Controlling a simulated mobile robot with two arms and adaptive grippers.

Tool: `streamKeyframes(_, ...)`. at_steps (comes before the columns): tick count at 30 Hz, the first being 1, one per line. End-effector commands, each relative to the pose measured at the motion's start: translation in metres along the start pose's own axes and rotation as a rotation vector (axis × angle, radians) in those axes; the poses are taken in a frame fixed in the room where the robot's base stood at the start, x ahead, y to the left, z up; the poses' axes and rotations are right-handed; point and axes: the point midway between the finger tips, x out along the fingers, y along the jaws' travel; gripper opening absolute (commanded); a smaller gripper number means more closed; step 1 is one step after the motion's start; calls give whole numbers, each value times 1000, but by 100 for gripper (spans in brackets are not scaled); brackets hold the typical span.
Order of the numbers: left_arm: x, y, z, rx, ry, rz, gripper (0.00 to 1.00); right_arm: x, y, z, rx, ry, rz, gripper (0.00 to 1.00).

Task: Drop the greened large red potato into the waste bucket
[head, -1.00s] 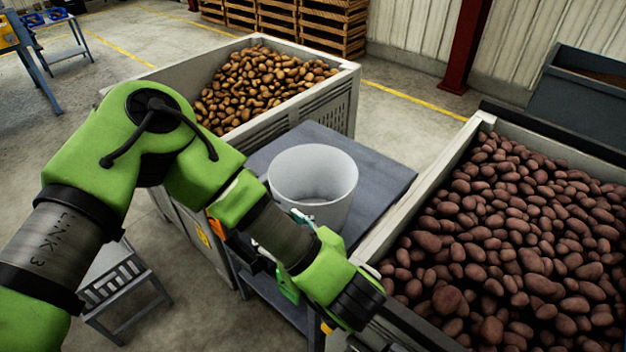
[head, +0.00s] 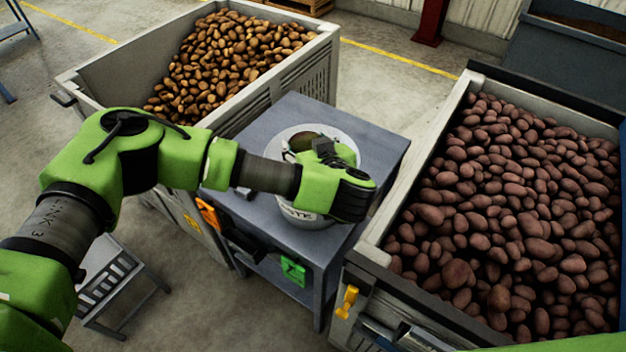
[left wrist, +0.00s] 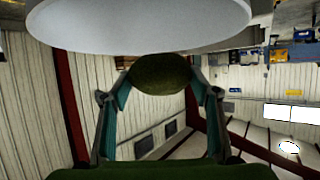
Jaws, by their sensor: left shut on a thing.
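The waste bucket (head: 306,219) is white and round and stands on a grey table. Its lettering is partly covered by my arm. My left gripper (head: 318,146) is over the bucket's mouth and covers much of the opening. It is shut on the greened potato (head: 303,142), dark olive-brown here. The left wrist view, which is upside down, shows the potato (left wrist: 160,74) between the two fingertips (left wrist: 160,80), close to the bucket's pale rim (left wrist: 140,48) and apparently above it. My right gripper is out of view.
A grey crate of brown potatoes (head: 325,50) stands behind the table (head: 380,131). A crate of red potatoes (head: 372,232) stands to the right. Orange (head: 208,214) and green (head: 293,272) items hang at the table's front. A step stool (head: 118,280) stands at lower left.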

Motion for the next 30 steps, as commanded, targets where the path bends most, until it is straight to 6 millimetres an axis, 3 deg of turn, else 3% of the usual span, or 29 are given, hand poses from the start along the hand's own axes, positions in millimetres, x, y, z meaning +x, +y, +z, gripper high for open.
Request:
streamKeyframes(7, 13, 0, 27, -1, 1, -1, 31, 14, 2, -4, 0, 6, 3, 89)
streamKeyframes(17, 15, 0, 30, -1, 2, -1, 31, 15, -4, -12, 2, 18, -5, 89)
streamKeyframes(18, 15, 0, 30, -1, 2, -1, 63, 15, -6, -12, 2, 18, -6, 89)
streamKeyframes(20, 15, 0, 30, -1, 2, -1, 75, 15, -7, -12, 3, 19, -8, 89)
streamKeyframes(30, 14, 0, 31, 0, 0, 0, 75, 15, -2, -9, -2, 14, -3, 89)
